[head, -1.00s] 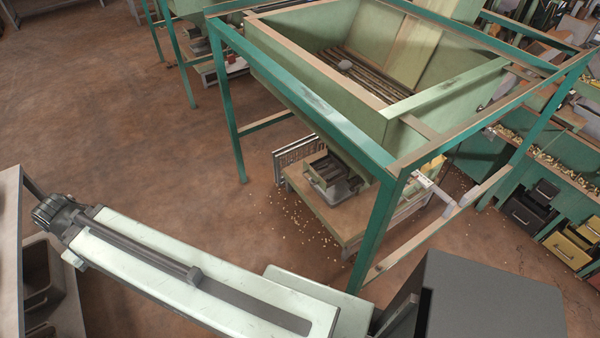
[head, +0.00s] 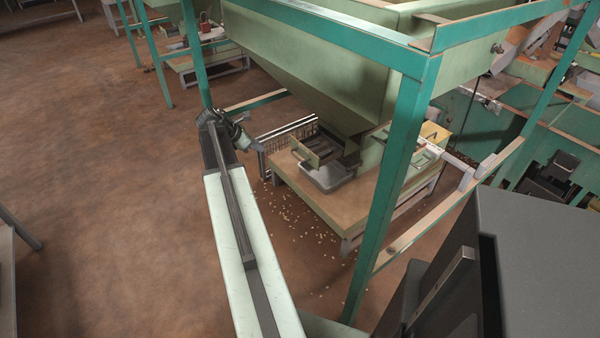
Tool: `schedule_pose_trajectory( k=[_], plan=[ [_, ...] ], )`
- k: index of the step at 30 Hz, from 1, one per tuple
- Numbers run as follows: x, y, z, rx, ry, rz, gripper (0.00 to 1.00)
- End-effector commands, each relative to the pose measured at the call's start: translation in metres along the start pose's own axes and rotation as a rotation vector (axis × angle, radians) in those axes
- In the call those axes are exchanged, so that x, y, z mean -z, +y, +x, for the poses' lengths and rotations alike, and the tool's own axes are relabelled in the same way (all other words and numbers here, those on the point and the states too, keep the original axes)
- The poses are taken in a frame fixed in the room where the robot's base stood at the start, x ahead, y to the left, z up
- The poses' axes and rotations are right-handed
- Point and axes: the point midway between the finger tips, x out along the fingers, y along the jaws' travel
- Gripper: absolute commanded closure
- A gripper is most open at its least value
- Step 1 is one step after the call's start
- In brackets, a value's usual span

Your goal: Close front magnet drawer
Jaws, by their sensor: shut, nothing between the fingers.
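Under the green hopper (head: 300,75), a small magnet drawer with a light green front plate (head: 305,153) stands out to the left from the hopper's outlet. Dark bars show behind the plate, partly in shadow. A grey tray (head: 328,178) sits below it on a wooden-topped stand. My gripper (head: 238,136), at the far end of my pale arm, is to the left of the drawer and apart from it in the picture. It is shut and empty.
A teal frame post (head: 393,185) stands at the front right of the hopper, between my body and the stand (head: 320,203). A grey metal rack (head: 288,133) stands behind the drawer. Small nuts lie scattered on the floor. Open floor (head: 100,170) lies to the left.

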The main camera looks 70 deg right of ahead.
Motion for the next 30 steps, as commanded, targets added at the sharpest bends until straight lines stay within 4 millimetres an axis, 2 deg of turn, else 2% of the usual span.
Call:
schedule_pose_trajectory(
  k=[1,3,7,10,13,26,27,30],
  plan=[
    [-0.01,-0.005,0.035,0.018,-0.028,-0.038,1.0],
    [-0.03,-0.011,0.055,0.036,-0.058,-0.09,1.0],
    [-0.047,-0.015,0.065,0.049,-0.08,-0.134,1.0],
    [-0.048,-0.015,0.065,0.049,-0.08,-0.137,1.0],
    [-0.046,-0.015,0.074,0.049,-0.079,-0.135,1.0],
    [-0.049,-0.019,0.165,0.049,-0.077,-0.134,1.0],
    [-0.05,-0.019,0.172,0.048,-0.078,-0.134,1.0],
    [-0.07,-0.016,0.175,0.049,-0.078,-0.135,1.0]
  ],
)
